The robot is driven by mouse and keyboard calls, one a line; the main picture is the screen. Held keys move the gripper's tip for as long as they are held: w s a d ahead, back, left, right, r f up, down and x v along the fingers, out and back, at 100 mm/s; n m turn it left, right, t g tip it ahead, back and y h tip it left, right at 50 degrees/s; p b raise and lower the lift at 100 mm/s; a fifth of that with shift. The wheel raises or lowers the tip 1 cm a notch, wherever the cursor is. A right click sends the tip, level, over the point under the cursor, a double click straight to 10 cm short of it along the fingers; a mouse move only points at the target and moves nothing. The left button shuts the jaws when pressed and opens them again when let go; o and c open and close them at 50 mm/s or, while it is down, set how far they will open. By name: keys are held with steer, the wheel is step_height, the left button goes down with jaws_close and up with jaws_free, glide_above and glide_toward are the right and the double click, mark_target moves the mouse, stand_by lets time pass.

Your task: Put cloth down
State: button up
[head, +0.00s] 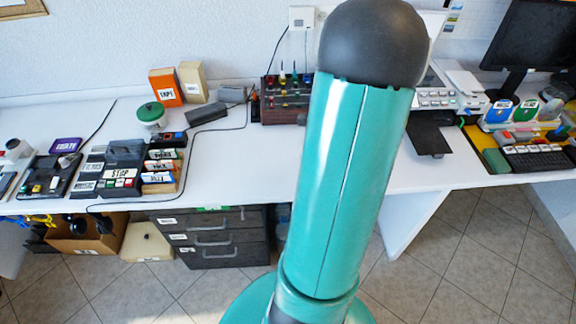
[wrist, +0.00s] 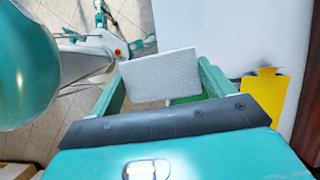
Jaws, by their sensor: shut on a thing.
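My gripper (wrist: 162,80) shows in the wrist view, with its two teal fingers on either side of a pale grey-white, finely textured flat piece, the cloth (wrist: 158,70). The fingers are shut on it, and it stands out as a stiff-looking rectangle between them. A small green patch shows just below its right part; I cannot tell what it is. In the head view my arm fills the middle, and neither gripper nor cloth can be seen.
A long white desk (head: 235,165) carries several boxes, discs and devices. An orange box (head: 166,87) and a green-lidded jar (head: 151,115) stand at the back left. A dark drawer unit (head: 213,236) sits below. A yellow piece (wrist: 266,92) lies right in the wrist view.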

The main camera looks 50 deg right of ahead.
steer(key=shift+s+d+r+m, duration=0.1)
steer(key=shift+s+r+m, duration=0.1)
steer(key=shift+s, duration=0.25)
steer(key=shift+s+d+r+m, duration=0.1)
steer(key=shift+s+m, duration=0.1)
steer(key=shift+s, duration=0.2)
steer(key=w+d+f, duration=0.3)
steer(key=w+f, duration=0.2)
steer(key=w, duration=0.4)
glide_above(287, 166)
steer(key=s, duration=0.2)
steer(key=f, duration=0.4)
steer(key=shift+w+d+f, duration=0.25)
steer(key=shift+d, duration=0.1)
steer(key=shift+w+d+f, duration=0.1)
steer(key=shift+w+f, duration=0.1)
steer(key=shift+f, duration=0.65)
steer(key=shift+w+d+f, duration=0.1)
steer(key=shift+w+f, duration=0.05)
steer(key=shift+f, duration=0.7)
steer(key=shift+f, duration=0.1)
steer(key=shift+f, duration=0.25)
steer(key=o, duration=1.1)
steer(key=shift+c, duration=0.2)
steer(key=shift+s+r, duration=0.1)
steer(key=shift+r, duration=0.1)
